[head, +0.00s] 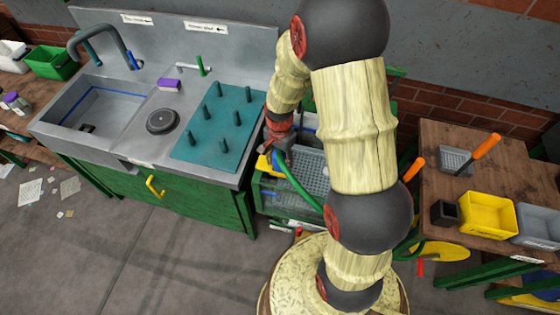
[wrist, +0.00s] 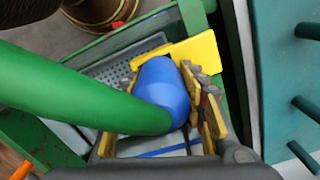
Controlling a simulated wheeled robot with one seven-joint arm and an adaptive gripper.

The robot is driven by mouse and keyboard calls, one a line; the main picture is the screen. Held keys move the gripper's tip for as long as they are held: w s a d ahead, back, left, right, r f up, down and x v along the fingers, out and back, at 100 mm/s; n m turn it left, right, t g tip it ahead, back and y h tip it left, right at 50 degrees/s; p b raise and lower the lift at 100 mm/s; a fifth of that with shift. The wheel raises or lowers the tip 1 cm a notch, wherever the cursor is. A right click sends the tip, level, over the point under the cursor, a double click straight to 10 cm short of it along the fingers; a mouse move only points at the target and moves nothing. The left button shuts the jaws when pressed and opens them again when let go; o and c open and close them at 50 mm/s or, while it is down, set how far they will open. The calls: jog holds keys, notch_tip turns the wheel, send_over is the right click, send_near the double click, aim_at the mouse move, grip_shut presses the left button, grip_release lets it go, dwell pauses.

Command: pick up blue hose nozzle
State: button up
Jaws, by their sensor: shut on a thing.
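The blue hose nozzle (wrist: 163,85) shows in the wrist view between the yellow pads of my gripper (wrist: 165,112). A thick green hose (wrist: 70,85) runs from the left up to it and covers part of it. My gripper is shut on the nozzle. In the head view my gripper (head: 278,158) is above the dish-rack area just right of the sink counter. The green hose also shows there (head: 298,188), curving down behind my arm.
A grey perforated tray (head: 310,172) lies below my gripper in a green frame. The steel counter (head: 120,155) with a teal peg mat (head: 212,140) stands close on its left. A wooden table (head: 450,190) with a yellow bin (head: 487,214) is at the right.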

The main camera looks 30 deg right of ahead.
jog(key=c, duration=0.4)
notch_tip(320, 180, up, 10)
jog(key=shift+r+p, duration=0.1)
jog(key=shift+p, duration=0.75)
jog(key=o, duration=0.8)
jog(key=shift+c, duration=1.3)
